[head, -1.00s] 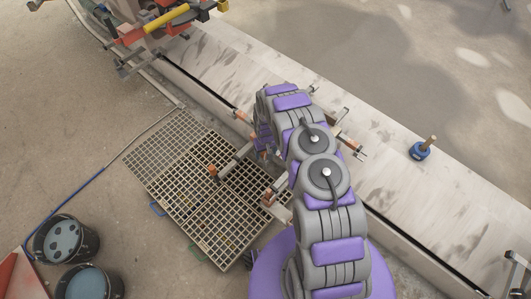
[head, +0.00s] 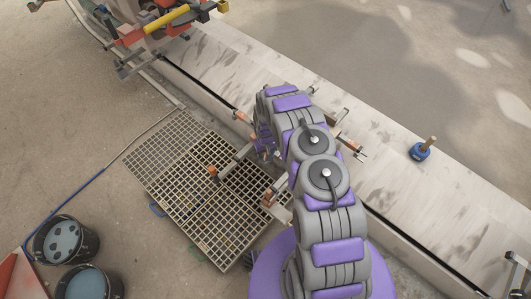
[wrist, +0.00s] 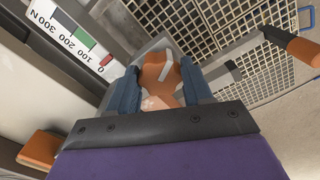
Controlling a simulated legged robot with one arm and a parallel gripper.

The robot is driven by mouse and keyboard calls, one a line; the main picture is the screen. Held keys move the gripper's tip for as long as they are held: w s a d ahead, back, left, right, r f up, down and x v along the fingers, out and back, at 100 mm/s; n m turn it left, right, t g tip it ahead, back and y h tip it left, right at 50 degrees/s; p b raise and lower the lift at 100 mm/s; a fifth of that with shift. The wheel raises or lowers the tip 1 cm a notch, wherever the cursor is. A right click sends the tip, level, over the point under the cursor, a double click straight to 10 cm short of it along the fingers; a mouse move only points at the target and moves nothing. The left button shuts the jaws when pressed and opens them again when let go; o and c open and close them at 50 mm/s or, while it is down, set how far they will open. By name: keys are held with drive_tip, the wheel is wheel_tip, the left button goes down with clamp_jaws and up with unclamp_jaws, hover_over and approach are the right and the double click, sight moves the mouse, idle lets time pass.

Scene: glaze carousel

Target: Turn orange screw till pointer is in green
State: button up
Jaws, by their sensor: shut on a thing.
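The orange screw (wrist: 161,78) is in the middle of the wrist view, with a pale stripe on its top. My gripper (wrist: 160,85) is shut on it, one blue-grey finger on each side. Upper left of it is a white scale plate (wrist: 70,32) marked 0, 100, 200 and 300 N. The plate carries a green band (wrist: 83,36) and a red mark (wrist: 105,61) near 0. I cannot make out the pointer clearly. In the head view my arm hides the screw and the fingertips.
An orange-ended handle (wrist: 304,47) sticks out at the right in the wrist view. Floor grating (head: 185,185) lies below. A blue object with a wooden peg (head: 420,151) stands on the pale ledge. Buckets (head: 66,242) stand at lower left.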

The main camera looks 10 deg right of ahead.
drive_tip(key=m+p, duration=0.1)
drive_tip(key=m, duration=0.3)
drive_tip(key=m+p, duration=0.2)
drive_tip(key=m, duration=0.1)
drive_tip(key=shift+r, duration=0.1)
drive_tip(key=shift+m+p, duration=0.35)
drive_tip(key=shift+m, duration=0.45)
drive_tip(key=o, duration=1)
drive_tip(key=shift+a, duration=0.1)
drive_tip(key=shift+o, duration=0.2)
